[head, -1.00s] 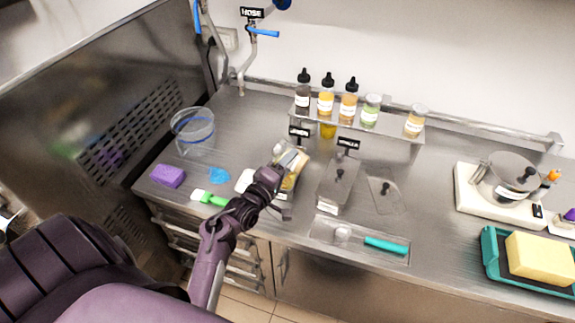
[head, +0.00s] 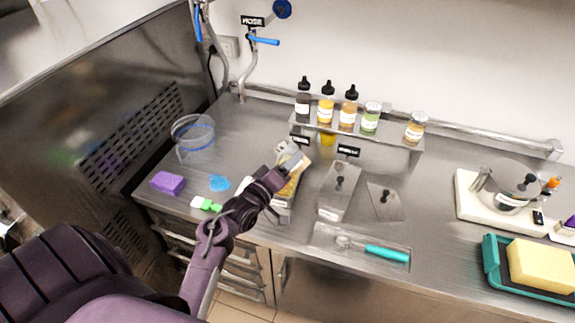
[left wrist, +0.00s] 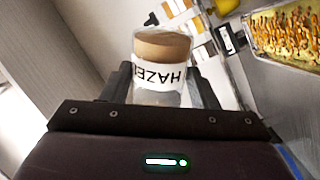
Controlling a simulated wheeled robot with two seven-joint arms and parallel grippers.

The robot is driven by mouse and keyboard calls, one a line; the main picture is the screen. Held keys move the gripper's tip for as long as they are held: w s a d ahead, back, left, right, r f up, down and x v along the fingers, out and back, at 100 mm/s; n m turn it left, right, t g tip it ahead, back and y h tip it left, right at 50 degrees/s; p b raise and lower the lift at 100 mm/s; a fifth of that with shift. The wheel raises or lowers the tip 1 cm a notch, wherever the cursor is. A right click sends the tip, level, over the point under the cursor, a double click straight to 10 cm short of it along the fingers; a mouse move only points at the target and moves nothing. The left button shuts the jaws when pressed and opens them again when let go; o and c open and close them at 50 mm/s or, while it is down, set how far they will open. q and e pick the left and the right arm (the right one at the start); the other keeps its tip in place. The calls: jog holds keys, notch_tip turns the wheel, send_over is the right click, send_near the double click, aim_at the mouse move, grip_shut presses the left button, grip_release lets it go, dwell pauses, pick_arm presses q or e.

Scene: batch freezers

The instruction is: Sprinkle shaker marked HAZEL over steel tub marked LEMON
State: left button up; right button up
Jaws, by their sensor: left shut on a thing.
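My left gripper (head: 284,168) is shut on the HAZEL shaker (left wrist: 160,75), a clear jar with brown contents and a white label. In the left wrist view the shaker sits between the fingers (left wrist: 168,88). In the head view the gripper is over the leftmost steel tub (head: 282,214), which has yellow contents and is partly hidden by my arm. The left wrist view shows yellow contents with brown and orange bits (left wrist: 287,32) at the upper right. The tub's sign (head: 300,139) is too small to read. My right gripper is out of view.
Two lidded wells (head: 338,192) lie right of the tub. Behind, a shelf (head: 390,140) holds several bottles and jars. A teal-handled scoop (head: 386,254) lies in front.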

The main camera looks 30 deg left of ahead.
aim_at(288, 152)
pick_arm(q)
jog(key=shift+r+m, duration=0.65)
jog(key=shift+m, duration=0.5)
jog(key=shift+r+m, duration=0.6)
jog(key=shift+m, duration=0.55)
notch_tip(288, 152, up, 2)
jog(key=m, duration=0.6)
jog(key=s+d, duration=0.7)
jog(key=s, duration=0.6)
jog(key=shift+d, duration=0.25)
jog(key=shift+f, duration=0.1)
